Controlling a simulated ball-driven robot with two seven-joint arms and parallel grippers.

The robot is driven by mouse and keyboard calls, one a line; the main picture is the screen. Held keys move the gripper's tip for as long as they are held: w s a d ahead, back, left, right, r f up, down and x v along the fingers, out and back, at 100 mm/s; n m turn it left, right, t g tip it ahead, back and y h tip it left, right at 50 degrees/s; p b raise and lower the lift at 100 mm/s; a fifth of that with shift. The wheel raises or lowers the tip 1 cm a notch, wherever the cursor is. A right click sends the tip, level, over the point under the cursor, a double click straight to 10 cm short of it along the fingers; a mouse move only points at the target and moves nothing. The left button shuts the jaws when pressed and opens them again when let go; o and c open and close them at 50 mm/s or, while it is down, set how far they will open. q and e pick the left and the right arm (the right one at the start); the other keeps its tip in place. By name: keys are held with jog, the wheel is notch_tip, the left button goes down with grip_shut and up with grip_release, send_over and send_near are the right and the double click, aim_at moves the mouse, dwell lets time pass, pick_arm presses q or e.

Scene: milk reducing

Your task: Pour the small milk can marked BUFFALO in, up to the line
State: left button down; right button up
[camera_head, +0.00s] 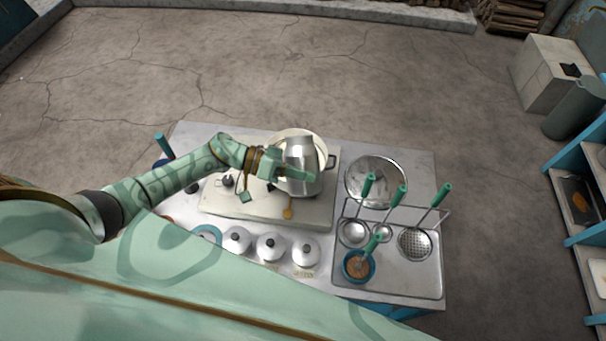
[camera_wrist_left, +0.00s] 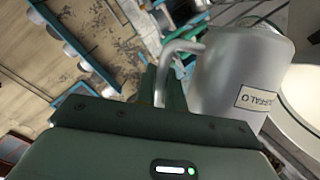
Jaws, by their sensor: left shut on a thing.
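The silver milk can marked BUFFALO (camera_wrist_left: 232,70) is in my left gripper (camera_wrist_left: 165,92), which is shut on its bent metal handle. In the head view the can (camera_head: 299,152) is over the wide pot (camera_head: 330,163) on the cream stove, and my left gripper (camera_head: 271,164) is at its left side. The wrist view shows the can's label and, beside it, part of the pot's pale interior (camera_wrist_left: 302,92). The can hides much of the pot. I cannot see any stream of milk, nor the line. My right gripper is not in view.
Several lidded silver cans (camera_head: 270,246) stand along the near edge. To the right lie a metal bowl (camera_head: 375,180) and a steel tray (camera_head: 420,285) with green-handled ladles and a skimmer (camera_head: 414,243). A blue cup (camera_head: 358,267) stands on the tray. The stove (camera_head: 305,217) has knobs.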

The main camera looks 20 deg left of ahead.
aim_at(301, 158)
pick_arm(q)
jog(key=shift+w+h+b, duration=0.15)
jog(key=shift+h+b, duration=0.15)
jog(key=shift+b, duration=0.1)
jog(key=shift+r+n, duration=0.15)
jog(key=shift+n, duration=0.15)
jog(key=shift+w+a+r+n+h, duration=0.4)
jog(key=shift+w+n, duration=0.1)
jog(key=shift+n, duration=0.4)
jog(key=shift+w+a+r+n+g+h+b, duration=0.25)
jog(key=shift+w+n, duration=0.1)
jog(key=shift+n, duration=0.15)
jog(key=shift+w+a+r+n+g+h+b, duration=0.15)
jog(key=shift+w+n+h, duration=0.15)
jog(key=shift+n, duration=0.2)
jog(key=shift+w, duration=0.1)
jog(key=shift+w+a+r+n+b, duration=0.15)
jog(key=shift+w+a+n+b, duration=0.15)
jog(key=shift+n, duration=0.2)
